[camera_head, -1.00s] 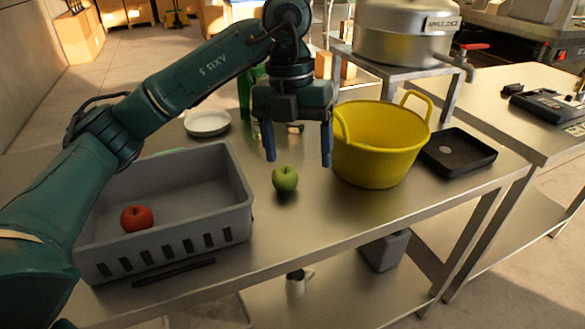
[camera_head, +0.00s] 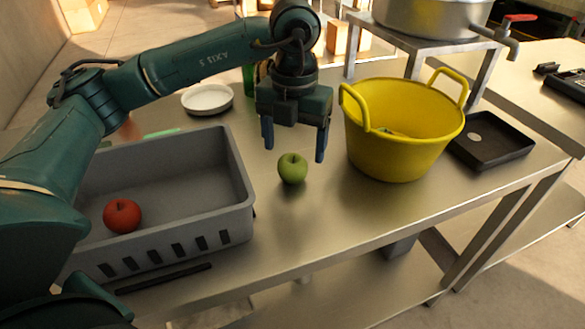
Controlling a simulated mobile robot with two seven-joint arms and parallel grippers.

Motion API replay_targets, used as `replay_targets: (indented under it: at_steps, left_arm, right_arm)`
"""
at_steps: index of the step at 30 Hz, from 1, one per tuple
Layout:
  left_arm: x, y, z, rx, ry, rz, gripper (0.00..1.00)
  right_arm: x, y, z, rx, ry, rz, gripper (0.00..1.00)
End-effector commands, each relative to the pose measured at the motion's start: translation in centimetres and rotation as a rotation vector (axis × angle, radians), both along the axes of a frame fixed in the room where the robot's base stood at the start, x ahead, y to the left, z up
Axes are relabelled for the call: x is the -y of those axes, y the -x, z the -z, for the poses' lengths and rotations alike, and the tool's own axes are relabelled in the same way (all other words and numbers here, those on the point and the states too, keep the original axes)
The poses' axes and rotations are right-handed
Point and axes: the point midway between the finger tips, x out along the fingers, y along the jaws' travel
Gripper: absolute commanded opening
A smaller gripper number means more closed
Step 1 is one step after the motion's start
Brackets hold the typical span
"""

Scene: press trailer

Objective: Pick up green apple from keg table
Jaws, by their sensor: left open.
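A green apple (camera_head: 292,168) sits on the bare metal top of the keg table (camera_head: 322,217), between the grey crate and the yellow tub. My left gripper (camera_head: 294,152) hangs above and around the apple's far side in the picture, fingers pointing down and spread apart. It is open and empty, and the apple shows in front of the space between the fingertips. I cannot tell the exact gap in depth. My right gripper is not in view.
A grey crate (camera_head: 232,218) holding a red apple (camera_head: 122,216) stands left. A yellow tub (camera_head: 385,155), a black tray (camera_head: 495,158) and a metal keg (camera_head: 420,15) on a stand are right. A white plate (camera_head: 207,99) lies behind.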

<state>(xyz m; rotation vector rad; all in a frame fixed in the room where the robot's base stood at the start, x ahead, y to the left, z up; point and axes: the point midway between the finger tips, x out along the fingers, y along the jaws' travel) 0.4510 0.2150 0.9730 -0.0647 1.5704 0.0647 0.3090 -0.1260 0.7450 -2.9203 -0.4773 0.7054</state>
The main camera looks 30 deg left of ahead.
Motion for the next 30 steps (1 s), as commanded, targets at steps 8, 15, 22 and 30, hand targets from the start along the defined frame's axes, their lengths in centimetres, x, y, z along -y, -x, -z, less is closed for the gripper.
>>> replay_targets:
  at_steps: [8, 15, 22, 30]
  left_arm:
    - [-0.3, 0.1, 3.1, -0.003, -0.002, -0.001, 0.75]
    - [-0.3, 0.1, 5.4, 0.000, 0.000, 0.001, 0.75]
    - [-0.3, 0.0, 5.4, 0.000, 0.001, 0.001, 0.74]
    - [-0.3, 0.0, 5.4, 0.000, 0.001, 0.001, 0.52]
  right_arm:
    - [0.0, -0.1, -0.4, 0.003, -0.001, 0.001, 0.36]
    - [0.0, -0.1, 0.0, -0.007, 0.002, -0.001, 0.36]
    - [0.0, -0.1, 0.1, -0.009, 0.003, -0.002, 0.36]
    - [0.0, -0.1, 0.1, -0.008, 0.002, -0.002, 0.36]
